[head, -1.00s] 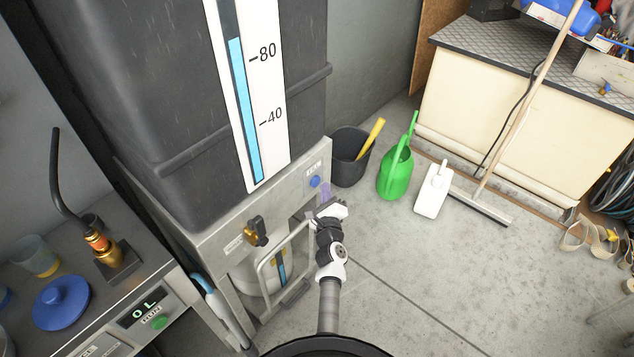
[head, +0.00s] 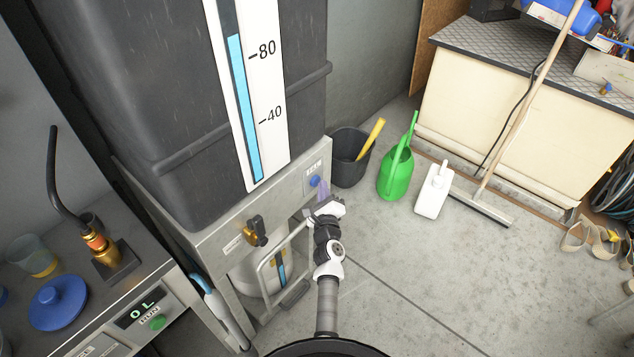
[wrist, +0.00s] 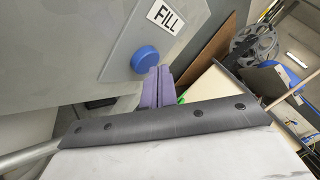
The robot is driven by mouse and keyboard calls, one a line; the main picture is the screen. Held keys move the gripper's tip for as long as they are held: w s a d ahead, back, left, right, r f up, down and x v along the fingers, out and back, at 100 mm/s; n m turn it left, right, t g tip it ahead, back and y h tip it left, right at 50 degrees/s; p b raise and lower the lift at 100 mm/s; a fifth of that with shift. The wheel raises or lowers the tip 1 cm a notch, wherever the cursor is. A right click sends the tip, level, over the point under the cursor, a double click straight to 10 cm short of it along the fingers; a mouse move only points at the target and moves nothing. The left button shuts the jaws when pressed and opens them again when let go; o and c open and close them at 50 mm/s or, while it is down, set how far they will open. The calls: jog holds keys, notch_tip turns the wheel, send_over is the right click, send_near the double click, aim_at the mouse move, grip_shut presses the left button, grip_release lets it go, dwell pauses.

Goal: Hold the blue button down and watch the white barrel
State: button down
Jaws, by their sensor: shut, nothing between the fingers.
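The blue button (head: 314,181) sits on the grey panel below the dark tank, under a label that reads FILL in the wrist view, where the button (wrist: 145,60) shows as a round blue cap. My gripper (head: 323,188) has purple fingers, shut and empty. In the wrist view the fingers (wrist: 158,86) are just below and right of the button; I cannot tell whether they touch it. The white barrel (head: 246,276) stands under the tank behind a metal rail, partly hidden, with a blue level strip (head: 282,273) on its front.
The tank's tall gauge (head: 249,110) shows a blue column above 80. A brass tap (head: 256,232) is on the panel. A dark bucket (head: 349,158), green watering can (head: 396,174) and white jug (head: 433,192) stand right of the panel. The floor in front is clear.

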jog(key=shift+w+a+b, duration=0.35)
jog(key=shift+a+b, duration=0.05)
jog(key=shift+a, duration=0.15)
dwell(1.4)
jog(key=shift+d, duration=0.1)
dwell(1.2)
jog(key=shift+s+d+p, duration=0.5)
jog(key=shift+s+d, duration=0.1)
jog(key=shift+d, duration=0.15)
jog(key=s+d+p, duration=0.1)
jog(key=d, duration=0.1)
jog(key=s+d+p, duration=0.1)
jog(key=s+d, duration=0.1)
dwell(0.7)
